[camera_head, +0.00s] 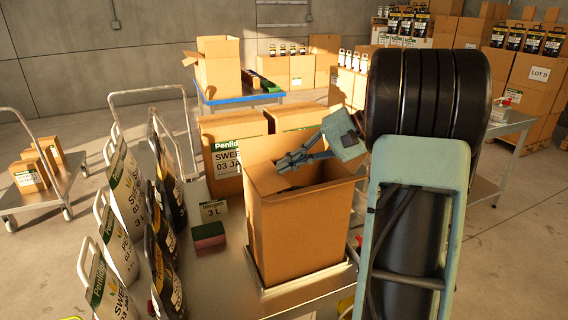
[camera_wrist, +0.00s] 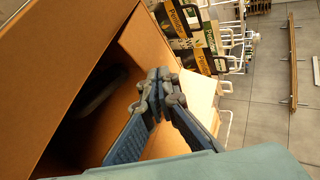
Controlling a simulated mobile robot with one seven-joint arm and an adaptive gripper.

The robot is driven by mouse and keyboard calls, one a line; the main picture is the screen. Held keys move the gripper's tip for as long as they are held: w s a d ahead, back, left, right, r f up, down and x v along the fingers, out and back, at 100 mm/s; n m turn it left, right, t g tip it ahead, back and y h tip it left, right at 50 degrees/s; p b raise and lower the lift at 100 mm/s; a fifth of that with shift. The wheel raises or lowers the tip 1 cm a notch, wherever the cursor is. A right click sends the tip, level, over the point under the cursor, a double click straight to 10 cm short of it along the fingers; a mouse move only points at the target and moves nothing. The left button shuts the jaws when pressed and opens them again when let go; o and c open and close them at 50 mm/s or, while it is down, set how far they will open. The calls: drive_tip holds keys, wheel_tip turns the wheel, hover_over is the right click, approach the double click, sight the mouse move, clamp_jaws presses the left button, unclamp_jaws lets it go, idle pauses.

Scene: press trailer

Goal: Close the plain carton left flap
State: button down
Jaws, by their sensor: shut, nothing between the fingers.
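The plain carton (camera_head: 295,235) stands upright on a table in the middle of the head view, its top at least partly open with a dark gap. A flap (camera_head: 266,178) on its left side slants at the rim; its exact angle is hard to tell. My gripper (camera_head: 284,164) is shut and empty over the carton's opening, close to this flap. In the wrist view the shut fingertips (camera_wrist: 160,80) are in front of the opening, with a sunlit flap (camera_wrist: 198,98) behind and right of them. I cannot tell whether they touch cardboard.
Several upright bags (camera_head: 126,190) line the left of the table. A small labelled box (camera_head: 213,211) and a red-green block (camera_head: 208,235) lie left of the carton. Labelled cartons (camera_head: 222,130) stand close behind it. Another open carton (camera_head: 218,75) sits on a blue-edged table at the back.

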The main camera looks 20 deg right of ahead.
drive_tip(key=shift+d+f+b, duration=0.25)
drive_tip(key=shift+f+b, duration=0.15)
drive_tip(key=shift+f, duration=0.25)
drive_tip(key=shift+a+f, duration=0.1)
drive_tip(key=shift+f, duration=0.05)
